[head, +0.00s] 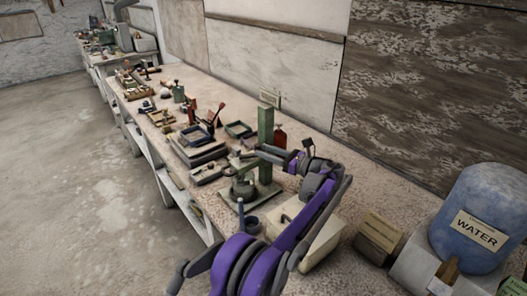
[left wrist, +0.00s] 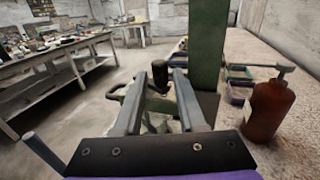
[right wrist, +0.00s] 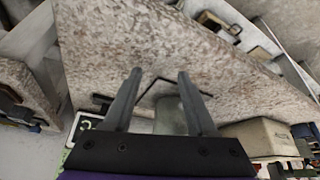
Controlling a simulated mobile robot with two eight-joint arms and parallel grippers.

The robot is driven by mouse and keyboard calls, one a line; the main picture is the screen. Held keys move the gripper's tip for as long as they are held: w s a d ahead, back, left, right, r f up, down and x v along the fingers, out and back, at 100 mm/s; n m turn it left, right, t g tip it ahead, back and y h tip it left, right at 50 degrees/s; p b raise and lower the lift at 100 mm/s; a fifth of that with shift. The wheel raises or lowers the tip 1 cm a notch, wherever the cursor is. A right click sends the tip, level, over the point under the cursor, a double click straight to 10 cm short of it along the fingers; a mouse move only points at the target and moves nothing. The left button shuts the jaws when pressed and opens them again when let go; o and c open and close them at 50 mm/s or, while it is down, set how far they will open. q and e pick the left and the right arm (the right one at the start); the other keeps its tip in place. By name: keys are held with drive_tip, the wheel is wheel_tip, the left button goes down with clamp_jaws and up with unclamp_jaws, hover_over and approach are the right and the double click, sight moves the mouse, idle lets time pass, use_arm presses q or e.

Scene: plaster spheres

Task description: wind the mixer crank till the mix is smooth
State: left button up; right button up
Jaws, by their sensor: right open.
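The mixer stands on the bench beside a green post (head: 265,140), with a round grey-green pot (head: 241,189) on its base. My left gripper (head: 262,153) reaches in by the post, above the pot. In the left wrist view the mixer's dark upright crank handle (left wrist: 159,79) stands between my left fingertips, which are drawn in around it. The fingers and arm hide part of the mixer, and the mix inside the pot is not visible. In the right wrist view my right gripper (right wrist: 159,76) is open and empty, with a grey-green cylinder (right wrist: 170,115) beyond its fingers.
A blue WATER drum (head: 482,225) and a small brown box (head: 378,232) stand at the near right. A brown bottle (left wrist: 268,110) stands right of the post in the left wrist view. Trays and tools crowd the bench further back. The floor (head: 70,185) at the left is clear.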

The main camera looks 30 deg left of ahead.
use_arm(q)
drive_tip(key=shift+a, duration=0.6)
clamp_jaws()
use_arm(e)
drive_tip(key=shift+w+r+p, duration=0.1)
drive_tip(key=shift+r+p, duration=0.45)
drive_tip(key=shift+r, duration=0.05)
drive_tip(key=shift+w+r+p, duration=0.2)
drive_tip(key=shift+r+p, duration=0.25)
drive_tip(key=shift+r, duration=0.05)
use_arm(q)
drive_tip(key=shift+w+a+n+g, duration=0.25)
drive_tip(key=shift+w+n+g, duration=0.25)
drive_tip(key=shift+n+g, duration=0.5)
